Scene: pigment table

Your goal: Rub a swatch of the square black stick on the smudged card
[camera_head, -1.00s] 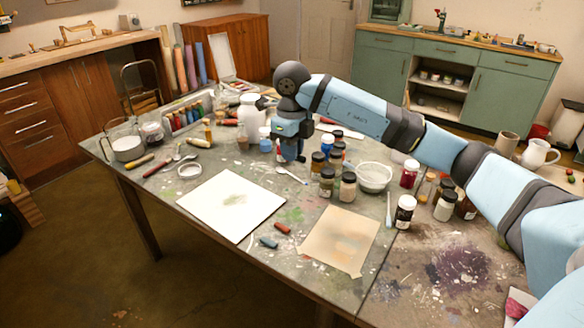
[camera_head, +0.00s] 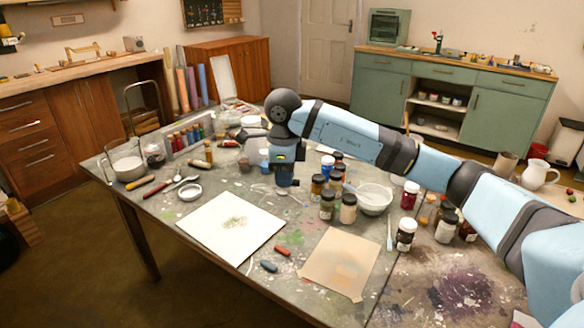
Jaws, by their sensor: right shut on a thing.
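My right gripper (camera_head: 285,182) points down behind the white card's far right corner, apart from the card. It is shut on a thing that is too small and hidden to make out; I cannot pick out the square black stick. My left gripper is not in view.
A red stick (camera_head: 282,251) and a dark blue-grey stick (camera_head: 268,266) lie between the sheets. Several jars and a white bowl (camera_head: 374,198) crowd the table right of my gripper. A metal ring lid (camera_head: 190,192) lies behind the white card. The front left table edge is near the card.

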